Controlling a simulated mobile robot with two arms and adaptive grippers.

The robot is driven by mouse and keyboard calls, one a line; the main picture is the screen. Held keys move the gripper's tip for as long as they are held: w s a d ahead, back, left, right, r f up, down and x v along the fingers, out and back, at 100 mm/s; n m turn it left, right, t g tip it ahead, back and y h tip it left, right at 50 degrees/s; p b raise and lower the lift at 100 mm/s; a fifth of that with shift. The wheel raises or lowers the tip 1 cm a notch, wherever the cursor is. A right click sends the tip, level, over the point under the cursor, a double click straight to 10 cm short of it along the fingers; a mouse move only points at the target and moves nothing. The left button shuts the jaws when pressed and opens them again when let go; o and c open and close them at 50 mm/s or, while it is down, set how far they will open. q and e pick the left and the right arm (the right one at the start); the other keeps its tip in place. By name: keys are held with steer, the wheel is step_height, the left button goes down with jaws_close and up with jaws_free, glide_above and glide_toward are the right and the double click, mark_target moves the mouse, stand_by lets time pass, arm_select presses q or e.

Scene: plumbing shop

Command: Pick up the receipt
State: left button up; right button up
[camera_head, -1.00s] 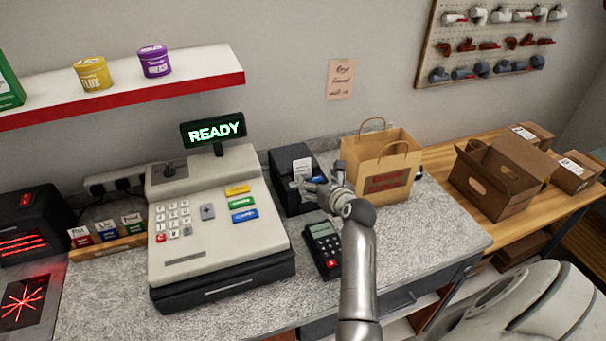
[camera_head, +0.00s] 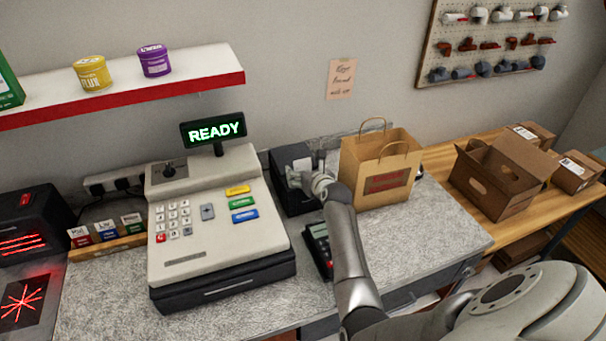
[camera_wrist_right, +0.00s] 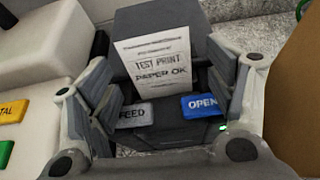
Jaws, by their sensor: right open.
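The receipt (camera_wrist_right: 158,62) is a white paper slip reading "TEST PRINT PAPER OK". It stands up out of the black receipt printer (camera_wrist_right: 165,20), above the FEED and OPEN buttons. My right gripper (camera_wrist_right: 165,100) is open, with one finger on each side of the receipt and gaps on both sides in the wrist view. In the head view my right gripper (camera_head: 308,176) is at the printer's front (camera_head: 290,158) and hides most of the receipt. My left gripper is not in view.
The cash register (camera_head: 215,225) stands left of the printer, close by. A paper bag (camera_head: 385,165) stands close on the right. A card terminal (camera_head: 318,245) is partly behind my right arm. An open cardboard box (camera_head: 500,180) is further right.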

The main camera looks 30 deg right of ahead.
steer(key=c, duration=0.7)
steer(key=shift+c, duration=0.2)
